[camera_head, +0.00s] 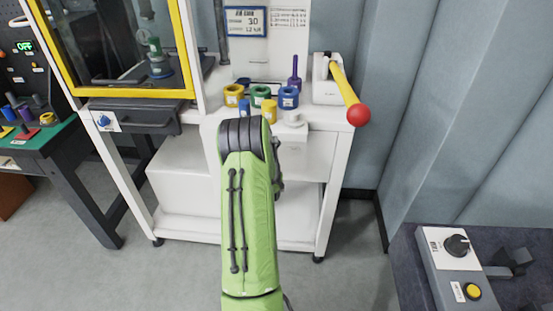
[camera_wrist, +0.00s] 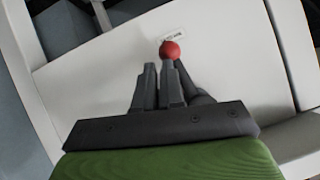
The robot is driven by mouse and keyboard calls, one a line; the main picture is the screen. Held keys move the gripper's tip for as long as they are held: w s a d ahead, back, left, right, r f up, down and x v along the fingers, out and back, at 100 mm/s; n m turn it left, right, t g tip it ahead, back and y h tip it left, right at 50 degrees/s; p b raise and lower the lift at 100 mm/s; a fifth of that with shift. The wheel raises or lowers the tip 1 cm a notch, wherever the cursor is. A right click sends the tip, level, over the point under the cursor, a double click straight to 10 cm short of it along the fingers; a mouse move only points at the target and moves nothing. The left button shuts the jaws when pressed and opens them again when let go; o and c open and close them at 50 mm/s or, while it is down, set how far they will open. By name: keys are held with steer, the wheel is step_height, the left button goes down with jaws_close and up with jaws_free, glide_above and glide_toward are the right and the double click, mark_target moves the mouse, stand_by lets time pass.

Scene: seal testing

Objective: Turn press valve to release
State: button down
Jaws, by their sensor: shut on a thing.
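In the wrist view, a red ball knob (camera_wrist: 169,50) sits at the tips of my gripper (camera_wrist: 160,68), against a flat white panel (camera_wrist: 235,55) with a small label beside it. I take the knob as the end of the press valve's handle; the rest of the valve is hidden by the fingers. The fingers are close together, shut on the handle just below the ball. In the head view, my green arm hides my gripper and the valve in front of the white press stand (camera_head: 180,170).
A yellow lever (camera_head: 343,82) with a red ball end sticks out at the stand's right. Coloured rings (camera_head: 233,95) and small parts stand on its top. A yellow-framed guard (camera_head: 120,94) is at left. A control box (camera_head: 450,262) is at lower right. Grey floor is open around the stand.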

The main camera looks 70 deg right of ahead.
steer(key=shift+a+f, duration=0.25)
steer(key=shift+f, duration=0.4)
steer(key=shift+s, duration=0.1)
steer(key=r+v, duration=0.1)
steer(key=v, duration=1.4)
steer(key=shift+w+r+b, duration=0.2)
steer(key=shift+b, duration=0.15)
steer(key=shift+w+a, duration=0.1)
